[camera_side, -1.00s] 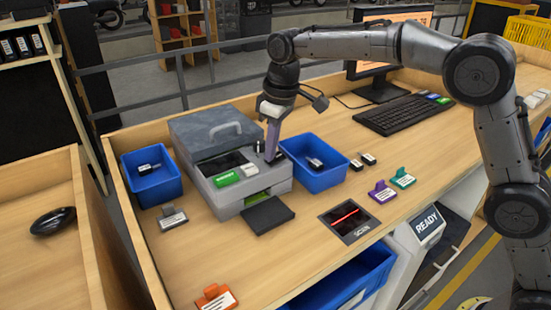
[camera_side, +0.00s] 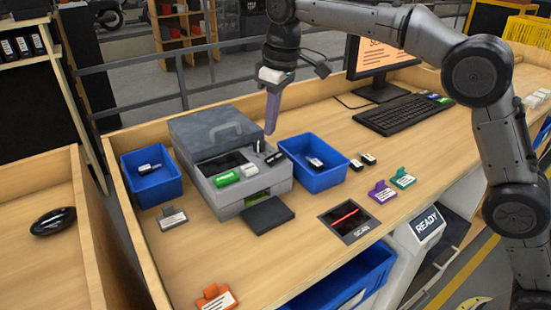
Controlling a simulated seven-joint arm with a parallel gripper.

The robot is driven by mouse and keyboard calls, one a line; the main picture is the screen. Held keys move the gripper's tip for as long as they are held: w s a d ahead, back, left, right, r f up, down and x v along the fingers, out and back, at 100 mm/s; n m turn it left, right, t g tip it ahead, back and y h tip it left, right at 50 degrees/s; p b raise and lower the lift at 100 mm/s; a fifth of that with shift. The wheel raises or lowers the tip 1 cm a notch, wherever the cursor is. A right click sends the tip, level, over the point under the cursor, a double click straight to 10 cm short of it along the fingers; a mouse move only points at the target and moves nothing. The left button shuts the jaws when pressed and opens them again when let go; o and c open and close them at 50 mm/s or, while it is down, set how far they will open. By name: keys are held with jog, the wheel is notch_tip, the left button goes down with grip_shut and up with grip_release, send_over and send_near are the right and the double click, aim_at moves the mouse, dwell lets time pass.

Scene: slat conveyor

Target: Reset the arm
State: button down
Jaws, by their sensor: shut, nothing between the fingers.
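My gripper (camera_side: 270,130) hangs above the back right part of the grey machine (camera_side: 232,206), pointing down. Its fingers are shut with nothing between them. The fingertips are apart from the machine and from the small dark pieces on its top right. The arm reaches in from the right side of the picture, above the monitor and keyboard.
Blue bins stand left (camera_side: 152,187) and right (camera_side: 312,182) of the machine, with small items inside. A scan pad (camera_side: 349,222), purple tag (camera_side: 381,192), green tag (camera_side: 403,178) and orange tag (camera_side: 215,297) lie on the bench. A monitor (camera_side: 380,62) and keyboard (camera_side: 403,114) stand behind.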

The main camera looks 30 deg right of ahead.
jog(key=shift+r, duration=0.2)
jog(key=shift+d, duration=0.1)
jog(key=s+d+r+m+t, duration=0.1)
jog(key=s+d+r+t, duration=0.1)
jog(key=s+d+r, duration=0.55)
jog(key=s+d+r+m, duration=0.1)
jog(key=s+d+r, duration=0.3)
jog(key=s, duration=0.6)
jog(key=s+d+f+m+t, duration=0.1)
jog(key=s+d+f, duration=0.15)
jog(key=s, duration=0.35)
jog(key=s+d+f+m+t, duration=0.1)
jog(key=s+f, duration=0.3)
jog(key=s, duration=0.2)
jog(key=s+f+m, duration=0.1)
jog(key=s+f, duration=0.1)
jog(key=f, duration=0.3)
jog(key=s+d+f+m, duration=0.1)
jog(key=s+f, duration=0.2)
jog(key=f, duration=0.2)
jog(key=shift+s+f+h, duration=0.25)
jog(key=shift+f+h, duration=0.1)
jog(key=shift+h, duration=0.05)
jog(key=shift+d, duration=0.1)
